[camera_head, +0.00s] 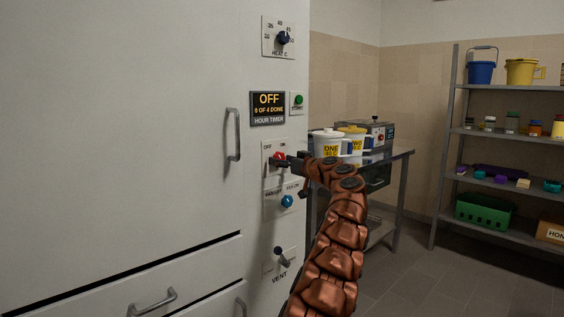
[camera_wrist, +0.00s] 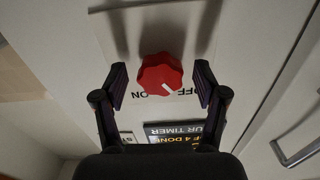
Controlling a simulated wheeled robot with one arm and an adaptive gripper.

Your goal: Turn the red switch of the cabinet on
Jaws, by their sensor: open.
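The red switch (camera_head: 279,157) is a knob on the white cabinet's (camera_head: 170,90) right-hand panel, between OFF and ON labels. In the wrist view, which is upside down, the red knob (camera_wrist: 158,72) has a white mark pointing towards the OFF side. My gripper (camera_wrist: 161,74) is open, with one dark finger on each side of the knob and a visible gap at each side. In the head view my gripper (camera_head: 288,161) is at the switch and partly covers it. The display (camera_head: 268,107) above reads OFF, 0 OF 4 DONE, HOUR TIMER.
A green button (camera_head: 299,99) and a heat dial (camera_head: 283,38) are above the switch. A blue knob (camera_head: 287,201) and a vent lever (camera_head: 282,256) are below. A metal table (camera_head: 398,155) with tubs stands behind my arm, and shelves (camera_head: 490,135) stand right.

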